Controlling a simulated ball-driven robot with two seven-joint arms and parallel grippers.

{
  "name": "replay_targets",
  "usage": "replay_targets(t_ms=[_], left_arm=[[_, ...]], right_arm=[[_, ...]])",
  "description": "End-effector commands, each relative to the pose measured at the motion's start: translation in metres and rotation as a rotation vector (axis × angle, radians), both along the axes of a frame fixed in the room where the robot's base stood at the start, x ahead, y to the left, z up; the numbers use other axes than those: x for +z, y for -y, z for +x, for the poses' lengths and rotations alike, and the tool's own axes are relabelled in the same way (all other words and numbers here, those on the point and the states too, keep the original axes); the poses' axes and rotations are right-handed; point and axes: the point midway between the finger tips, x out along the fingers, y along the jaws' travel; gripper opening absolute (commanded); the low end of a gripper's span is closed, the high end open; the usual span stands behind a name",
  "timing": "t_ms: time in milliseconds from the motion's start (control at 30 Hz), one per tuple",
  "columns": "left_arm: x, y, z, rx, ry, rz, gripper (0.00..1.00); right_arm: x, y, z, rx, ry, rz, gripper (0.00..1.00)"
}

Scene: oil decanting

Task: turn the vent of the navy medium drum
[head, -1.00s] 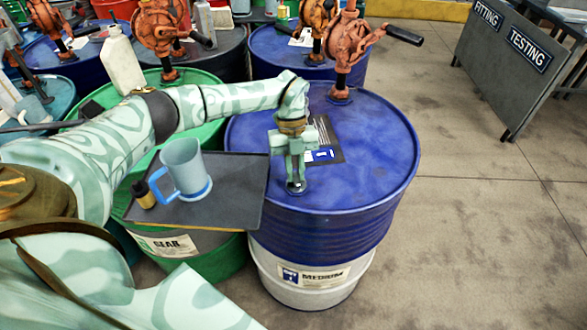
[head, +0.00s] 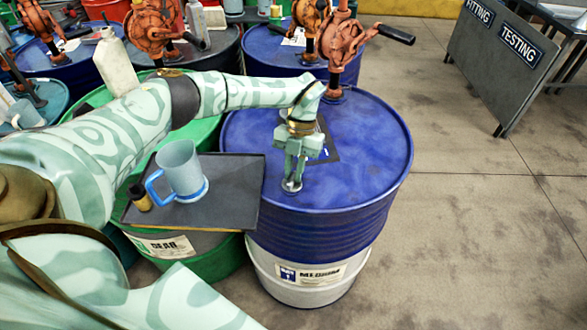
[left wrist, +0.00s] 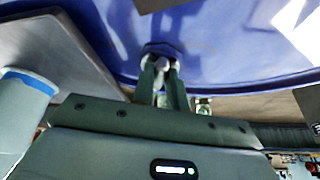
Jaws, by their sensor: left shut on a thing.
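The navy medium drum (head: 340,190) stands in the middle of the head view, with a white lower band and a label reading MEDIUM. Its vent (head: 291,186) is a small grey fitting on the near left of the drum top, close to the rim. My left gripper (head: 292,177) points down and is shut on the vent. In the left wrist view the two fingers close around the pale vent knob (left wrist: 161,63), which stands on the blue lid. The fingers partly hide the vent. My right gripper is not in view.
A dark tray (head: 235,190) left of the vent holds a grey jug (head: 181,168) with a blue handle and a small dark bottle (head: 140,197). An orange hand pump (head: 341,40) rises from the drum's far side. Open floor lies to the right.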

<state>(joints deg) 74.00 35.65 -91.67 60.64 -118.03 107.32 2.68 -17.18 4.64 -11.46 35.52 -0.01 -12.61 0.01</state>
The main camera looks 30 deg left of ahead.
Motion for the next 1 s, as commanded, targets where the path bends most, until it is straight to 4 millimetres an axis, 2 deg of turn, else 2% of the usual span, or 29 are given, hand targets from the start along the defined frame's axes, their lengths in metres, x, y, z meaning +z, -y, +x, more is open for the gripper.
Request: replay_targets(t_ms=[367,400,467,800,867,1000], left_arm=[[0.001,0.000,0.001,-0.006,0.004,0.000,0.00],[0.001,0.000,0.001,-0.006,0.004,0.000,0.20],[0.001,0.000,0.001,-0.006,0.003,-0.001,0.36],[0.003,0.000,0.002,-0.004,0.002,0.000,0.36],[0.009,-0.001,0.004,-0.005,0.003,0.000,0.36],[0.035,-0.003,0.015,-0.004,0.006,0.001,0.36]], right_arm=[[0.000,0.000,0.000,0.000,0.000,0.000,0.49],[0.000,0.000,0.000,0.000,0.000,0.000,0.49],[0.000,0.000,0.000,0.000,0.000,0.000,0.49],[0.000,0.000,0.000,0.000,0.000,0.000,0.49],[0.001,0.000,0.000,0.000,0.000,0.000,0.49],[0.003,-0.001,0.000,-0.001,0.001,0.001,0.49]])
